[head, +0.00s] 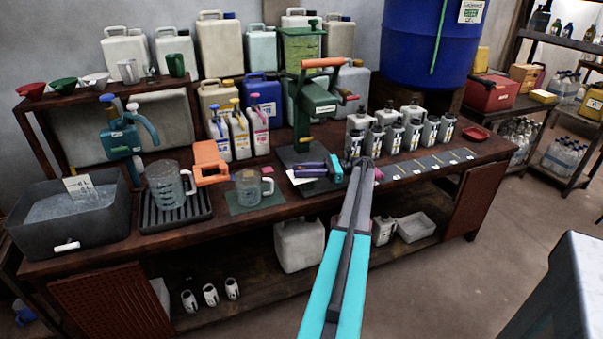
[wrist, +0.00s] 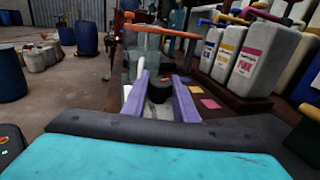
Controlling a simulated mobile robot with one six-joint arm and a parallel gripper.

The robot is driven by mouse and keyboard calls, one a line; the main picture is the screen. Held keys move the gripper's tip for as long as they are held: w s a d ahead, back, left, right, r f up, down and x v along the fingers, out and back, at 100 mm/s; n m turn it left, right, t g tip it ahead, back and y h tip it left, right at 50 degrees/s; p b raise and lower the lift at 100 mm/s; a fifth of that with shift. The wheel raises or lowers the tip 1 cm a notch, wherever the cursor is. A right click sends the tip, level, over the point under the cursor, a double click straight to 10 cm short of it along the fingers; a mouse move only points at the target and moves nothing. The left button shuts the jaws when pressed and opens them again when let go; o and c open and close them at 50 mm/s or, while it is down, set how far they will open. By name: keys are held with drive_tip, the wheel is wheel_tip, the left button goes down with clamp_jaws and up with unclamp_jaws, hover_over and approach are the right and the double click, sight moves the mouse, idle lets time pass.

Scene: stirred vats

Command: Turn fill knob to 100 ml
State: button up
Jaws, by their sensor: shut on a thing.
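A green filling machine (head: 304,105) with an orange-tipped lever (head: 322,63) stands in the middle of the bench. My gripper (head: 300,170) reaches in low at its base with purple fingers. In the wrist view my gripper (wrist: 161,98) has its two purple fingers on either side of a small dark knob (wrist: 160,88), shut on it. I take this dark piece to be the fill knob. Its scale and pointer cannot be read in either view. In the head view the knob is hidden by my fingers and the machine's base.
Left of the machine are a glass jug (head: 248,188) on a green mat, an orange stand (head: 210,162) and a bigger jug (head: 168,186) on a black tray. Labelled bottles (head: 240,132) stand behind. Several grey bottles (head: 393,134) and a dark marked strip (head: 425,164) lie right.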

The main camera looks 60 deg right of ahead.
idle(0.3)
drive_tip(key=o, duration=1.1)
drive_tip(key=shift+c, duration=0.2)
drive_tip(key=shift+f+b, duration=0.15)
drive_tip(key=shift+b, duration=0.8)
drive_tip(key=shift+s+d+b, duration=0.35)
drive_tip(key=shift+s+b, duration=0.05)
drive_tip(key=shift+b, duration=0.75)
